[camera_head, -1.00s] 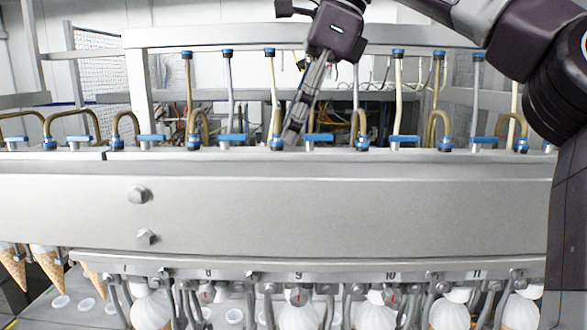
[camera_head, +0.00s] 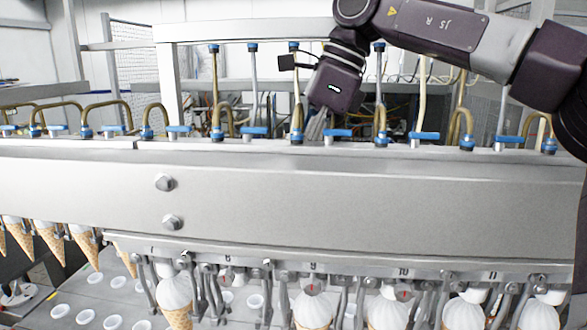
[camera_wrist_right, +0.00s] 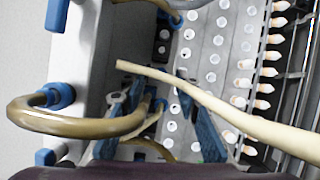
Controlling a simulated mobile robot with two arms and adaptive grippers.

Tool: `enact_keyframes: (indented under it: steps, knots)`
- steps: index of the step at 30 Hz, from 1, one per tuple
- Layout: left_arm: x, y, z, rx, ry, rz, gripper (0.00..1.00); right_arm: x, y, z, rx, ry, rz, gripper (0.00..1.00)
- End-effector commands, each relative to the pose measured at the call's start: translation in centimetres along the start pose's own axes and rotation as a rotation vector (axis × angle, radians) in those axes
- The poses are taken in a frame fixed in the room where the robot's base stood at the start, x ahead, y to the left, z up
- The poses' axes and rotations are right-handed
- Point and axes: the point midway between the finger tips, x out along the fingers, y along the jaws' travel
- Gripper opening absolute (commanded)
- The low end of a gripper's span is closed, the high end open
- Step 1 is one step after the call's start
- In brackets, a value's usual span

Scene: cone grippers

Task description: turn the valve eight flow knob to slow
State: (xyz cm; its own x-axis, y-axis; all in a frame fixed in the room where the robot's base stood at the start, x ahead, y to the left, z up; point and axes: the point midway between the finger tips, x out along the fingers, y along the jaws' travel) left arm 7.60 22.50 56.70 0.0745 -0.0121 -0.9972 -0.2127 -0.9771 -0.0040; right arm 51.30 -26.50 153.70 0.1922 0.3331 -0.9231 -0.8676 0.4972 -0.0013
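A row of blue lever handles runs along the top of the steel manifold; one handle (camera_head: 254,131) stands above and right of the number 8 label (camera_head: 228,252). My right gripper (camera_head: 314,130) points down at the manifold's top rear edge, beside a blue hose fitting (camera_head: 297,136). Its fingertips are partly hidden. My left gripper is out of view.
Tan hoses (camera_head: 218,108) arch behind the manifold (camera_head: 330,195). One pale hose (camera_wrist_right: 200,92) crosses close in front of the right wrist camera. Filled cones (camera_head: 176,300) hang under the front, with cones and a tray of holes at left.

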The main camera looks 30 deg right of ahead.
Motion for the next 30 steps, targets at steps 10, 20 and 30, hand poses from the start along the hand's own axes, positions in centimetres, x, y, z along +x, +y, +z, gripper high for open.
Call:
enact_keyframes:
  steps: [10, 20, 30]
  knots:
    - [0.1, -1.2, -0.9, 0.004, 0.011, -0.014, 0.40, 0.0, 0.0, 0.0, 0.001, 0.000, 0.000, 0.14]
    - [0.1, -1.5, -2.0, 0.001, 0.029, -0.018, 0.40, 0.0, 0.0, 0.0, 0.011, 0.001, -0.006, 0.00]
    - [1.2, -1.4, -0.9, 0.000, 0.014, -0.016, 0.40, 0.1, 0.3, 0.0, 0.220, 0.001, -0.094, 0.00]
